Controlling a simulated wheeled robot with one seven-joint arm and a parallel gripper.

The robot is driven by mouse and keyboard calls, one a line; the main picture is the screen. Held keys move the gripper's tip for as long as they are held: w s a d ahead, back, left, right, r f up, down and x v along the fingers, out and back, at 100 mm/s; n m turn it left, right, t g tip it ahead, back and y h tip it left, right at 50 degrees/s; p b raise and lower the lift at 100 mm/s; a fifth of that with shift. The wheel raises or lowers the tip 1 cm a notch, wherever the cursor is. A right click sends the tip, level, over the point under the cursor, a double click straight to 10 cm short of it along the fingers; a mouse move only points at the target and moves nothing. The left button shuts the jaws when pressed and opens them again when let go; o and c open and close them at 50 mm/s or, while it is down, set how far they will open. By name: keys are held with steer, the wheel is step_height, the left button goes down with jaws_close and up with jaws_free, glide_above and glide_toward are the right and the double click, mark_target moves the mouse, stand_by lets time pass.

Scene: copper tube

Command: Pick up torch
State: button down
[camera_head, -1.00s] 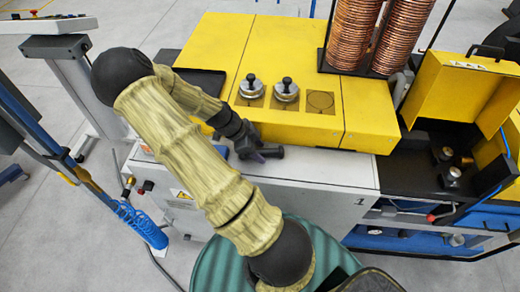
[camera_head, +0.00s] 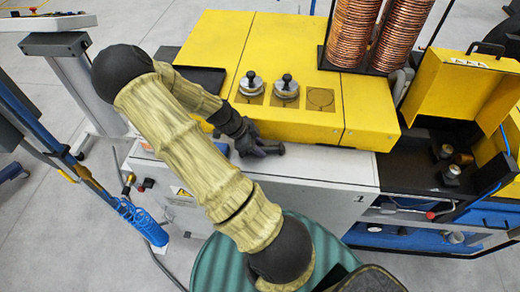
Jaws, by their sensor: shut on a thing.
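The torch (camera_head: 272,149) is a small dark cylinder on the grey front ledge of the machine, just in front of the yellow housing. My gripper (camera_head: 254,148) is at the torch's left end and is shut on it. My arm comes in from the left and hides part of the gripper and the torch's left part. I cannot tell whether the torch is clear of the ledge.
The yellow housing (camera_head: 300,120) with two metal knobs (camera_head: 286,88) stands right behind the torch. Copper coils (camera_head: 353,35) rise at the back. An open yellow box (camera_head: 460,90) is at the right. The grey ledge (camera_head: 330,165) is clear to the right.

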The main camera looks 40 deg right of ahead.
steer(key=shift+r, duration=0.15)
step_height(320, 180, up, 10)
steer(key=b, duration=0.2)
steer(key=shift+b, duration=0.3)
stand_by(0.6)
